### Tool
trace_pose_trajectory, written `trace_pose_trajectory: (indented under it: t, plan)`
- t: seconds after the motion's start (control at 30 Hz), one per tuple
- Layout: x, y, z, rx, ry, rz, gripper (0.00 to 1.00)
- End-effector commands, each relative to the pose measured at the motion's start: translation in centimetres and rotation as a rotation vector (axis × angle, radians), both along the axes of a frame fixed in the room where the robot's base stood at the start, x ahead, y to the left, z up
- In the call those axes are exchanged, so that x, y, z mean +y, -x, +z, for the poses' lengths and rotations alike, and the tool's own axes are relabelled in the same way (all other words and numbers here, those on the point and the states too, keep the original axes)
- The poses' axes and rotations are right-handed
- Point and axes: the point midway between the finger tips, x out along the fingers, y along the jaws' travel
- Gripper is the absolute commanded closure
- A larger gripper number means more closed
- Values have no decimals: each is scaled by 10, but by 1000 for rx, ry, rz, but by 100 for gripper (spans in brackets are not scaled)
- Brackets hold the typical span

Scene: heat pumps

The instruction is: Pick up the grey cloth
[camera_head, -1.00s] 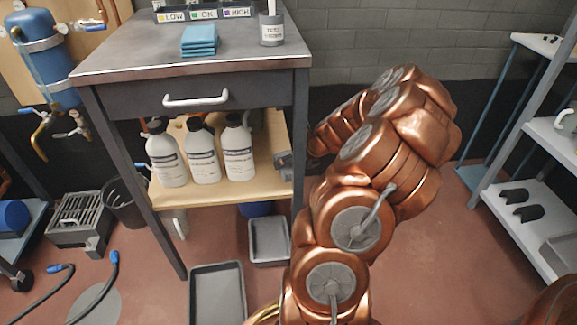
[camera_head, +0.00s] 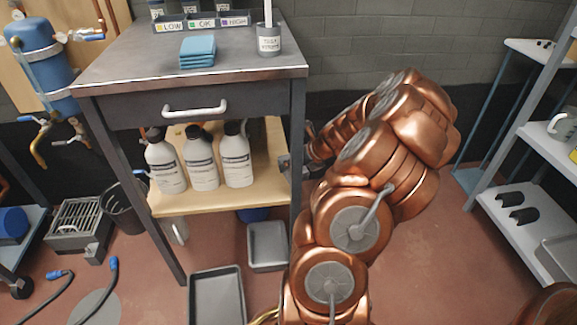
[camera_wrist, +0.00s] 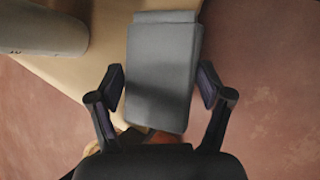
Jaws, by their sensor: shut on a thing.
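The grey cloth (camera_wrist: 163,75) is a folded dark grey pad in the middle of the wrist view, lying over the edge of the tan wooden shelf (camera_wrist: 108,45). My gripper (camera_wrist: 161,90) has one finger on each side of the cloth's near part and is shut on it. In the head view my gripper (camera_head: 291,165) is at the right end of the shelf, beside the table leg. It is small there and partly hidden, and I cannot make out the cloth clearly in that view.
Several white bottles (camera_head: 202,165) stand on the shelf; a pale cylinder (camera_wrist: 45,28) is left of the cloth. Above are the drawer (camera_head: 195,107) and tabletop with folded blue cloths (camera_head: 197,52). Grey trays (camera_head: 217,295) lie on the floor. A shelf rack (camera_head: 525,190) stands at the right.

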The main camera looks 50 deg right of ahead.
Motion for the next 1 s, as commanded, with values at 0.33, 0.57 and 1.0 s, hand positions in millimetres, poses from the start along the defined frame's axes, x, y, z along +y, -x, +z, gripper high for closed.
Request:
trace_pose_trajectory:
  t: [0.33,0.57,1.0]
  plan:
    - [-29,41,-1,1,0,-2,56]
    - [-35,78,-5,0,1,-5,56]
    - [-44,160,-19,0,-2,-2,56]
